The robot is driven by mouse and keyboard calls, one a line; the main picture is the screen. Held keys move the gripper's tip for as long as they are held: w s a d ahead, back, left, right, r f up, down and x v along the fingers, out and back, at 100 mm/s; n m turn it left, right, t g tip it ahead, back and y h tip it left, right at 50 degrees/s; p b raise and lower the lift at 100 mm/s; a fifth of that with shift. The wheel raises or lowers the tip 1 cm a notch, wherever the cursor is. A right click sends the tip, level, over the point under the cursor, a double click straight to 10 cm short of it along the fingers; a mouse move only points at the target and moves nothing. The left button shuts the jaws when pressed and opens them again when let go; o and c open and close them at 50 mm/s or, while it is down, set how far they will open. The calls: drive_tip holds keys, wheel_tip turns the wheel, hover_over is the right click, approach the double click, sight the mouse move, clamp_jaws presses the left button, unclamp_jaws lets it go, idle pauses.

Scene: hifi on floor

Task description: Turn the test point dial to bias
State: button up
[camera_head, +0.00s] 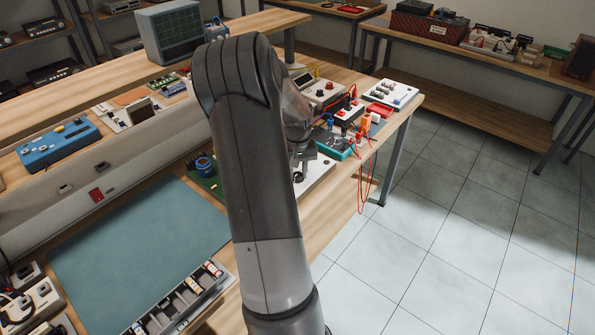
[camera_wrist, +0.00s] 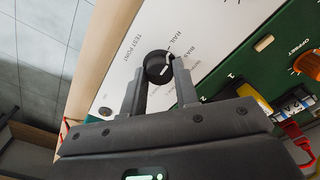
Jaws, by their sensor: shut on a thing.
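The test point dial (camera_wrist: 157,62) is a round black knob on a white panel (camera_wrist: 112,62) in the wrist view. TEST POINT is printed to its left, and several small position labels, one reading BIAS, run along its right side. A short pale mark shows on the knob's face; I cannot tell for certain which label it points at. My gripper (camera_wrist: 160,76) has one finger on each side of the knob and is shut on it. In the head view, my gripper (camera_head: 300,163) is mostly behind my arm, and the dial is hidden.
A green panel with an orange OFFSET knob (camera_wrist: 308,65) lies to the right in the wrist view. Red leads (camera_head: 362,180) hang over the bench edge near a teal box (camera_head: 336,147). A blue-green mat (camera_head: 140,245) is clear at left.

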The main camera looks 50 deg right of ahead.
sight(297, 174)
drive_tip(key=m, duration=0.6)
idle(0.3)
drive_tip(key=shift+m, duration=0.3)
drive_tip(key=o, duration=1)
drive_tip(key=shift+c, duration=0.2)
wheel_tip(297, 174, up, 11)
drive_tip(key=shift+a+f, duration=0.1)
idle(0.3)
